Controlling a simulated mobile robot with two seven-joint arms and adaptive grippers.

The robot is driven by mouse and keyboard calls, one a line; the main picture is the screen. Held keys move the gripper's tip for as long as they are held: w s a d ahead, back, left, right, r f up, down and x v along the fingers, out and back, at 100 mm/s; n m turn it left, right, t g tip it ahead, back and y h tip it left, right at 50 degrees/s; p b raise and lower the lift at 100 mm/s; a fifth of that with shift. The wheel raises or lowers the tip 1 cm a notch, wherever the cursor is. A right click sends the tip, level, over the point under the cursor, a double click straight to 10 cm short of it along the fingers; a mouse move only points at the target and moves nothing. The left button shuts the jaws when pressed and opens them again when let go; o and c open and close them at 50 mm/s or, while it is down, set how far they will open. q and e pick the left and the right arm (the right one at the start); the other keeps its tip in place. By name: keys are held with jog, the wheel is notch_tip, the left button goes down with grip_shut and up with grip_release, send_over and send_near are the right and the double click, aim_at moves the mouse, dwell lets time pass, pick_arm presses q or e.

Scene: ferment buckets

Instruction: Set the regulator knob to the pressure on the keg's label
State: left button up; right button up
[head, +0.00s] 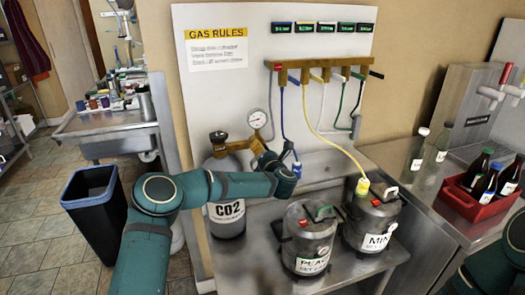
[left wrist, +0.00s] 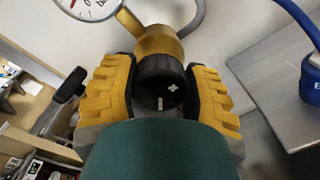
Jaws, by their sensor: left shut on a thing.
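In the left wrist view the black regulator knob (left wrist: 160,84), with white marks on its face, sits on a brass regulator body (left wrist: 158,42). My left gripper (left wrist: 160,92) has its yellow pads on both sides of the knob, shut on it. In the head view my left gripper (head: 266,160) reaches the regulator beside the CO2 cylinder (head: 226,215), mostly hidden by my arm. The pressure gauge (head: 257,118) stands above; its reading is too small to tell. Two dark kegs, one labelled "PEAC" (head: 308,243) and one "MIN" (head: 371,222), stand right. Their small print is unreadable. My right gripper is out of view.
A brass manifold (head: 318,66) with several valves and hoses hangs on the white panel. A yellow hose (head: 327,134) runs to the right keg; a blue connector (head: 297,169) hangs near my gripper. A red bottle crate (head: 478,200) stands on the right counter.

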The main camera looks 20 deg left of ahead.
pick_arm(q)
jog(key=m, duration=0.6)
jog(key=shift+r+p, duration=0.1)
jog(key=shift+p, duration=0.25)
jog(key=m+p, duration=0.1)
jog(key=m, duration=0.4)
jog(key=shift+m, duration=0.4)
jog(key=m+p, duration=0.1)
jog(key=m, duration=0.5)
jog(key=shift+y+p, duration=0.3)
jog(key=shift+p, duration=0.05)
jog(key=m, duration=0.1)
jog(key=m+p, duration=0.1)
jog(key=m, duration=0.3)
jog(key=shift+f+g+p, duration=0.25)
jog(key=shift+g+p, duration=0.05)
jog(key=shift+p, duration=0.05)
jog(key=shift+m, duration=0.4)
jog(key=o, duration=1.2)
